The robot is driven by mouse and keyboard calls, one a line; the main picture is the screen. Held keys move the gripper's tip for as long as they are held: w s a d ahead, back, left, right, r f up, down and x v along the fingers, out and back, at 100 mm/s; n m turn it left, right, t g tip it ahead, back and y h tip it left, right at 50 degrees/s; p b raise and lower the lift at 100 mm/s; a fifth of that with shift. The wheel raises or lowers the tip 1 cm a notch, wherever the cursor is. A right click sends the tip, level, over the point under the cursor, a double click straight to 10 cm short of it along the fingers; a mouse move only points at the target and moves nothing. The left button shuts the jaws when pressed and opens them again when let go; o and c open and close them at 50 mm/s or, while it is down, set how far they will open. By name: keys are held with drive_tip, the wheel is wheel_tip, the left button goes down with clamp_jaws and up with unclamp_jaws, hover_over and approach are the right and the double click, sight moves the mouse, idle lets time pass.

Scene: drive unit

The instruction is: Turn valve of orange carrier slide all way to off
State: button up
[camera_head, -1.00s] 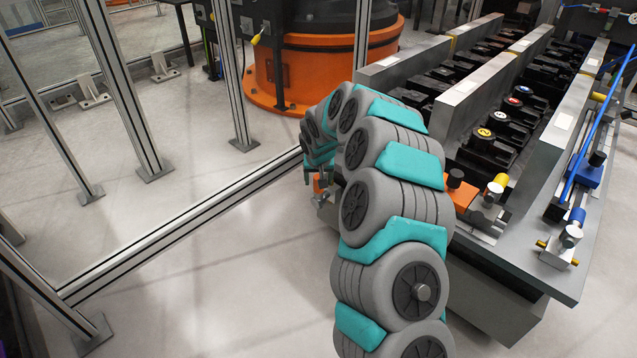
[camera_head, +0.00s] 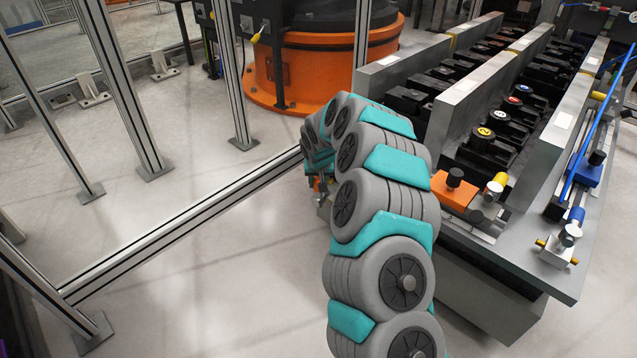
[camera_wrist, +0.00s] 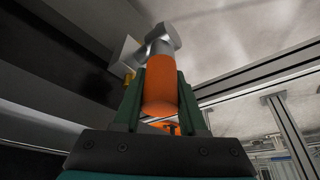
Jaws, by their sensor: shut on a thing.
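In the wrist view the orange valve knob (camera_wrist: 162,98) is a rounded cylinder on a silver metal fitting (camera_wrist: 160,42). My gripper (camera_wrist: 161,78) has its two dark green fingers closed on either side of the knob. In the head view the orange carrier slide (camera_head: 455,191), with a black knob on top, sits at the near end of the machine. My gripper (camera_head: 317,183) is small and partly hidden at the far end of my arm, left of the machine. The knob's exact turn angle cannot be told.
A fence rail (camera_head: 190,225) crosses the floor at left. An orange round base (camera_head: 330,85) stands behind. The floor at lower left is clear.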

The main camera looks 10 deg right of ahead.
clamp_jaws()
idle(0.8)
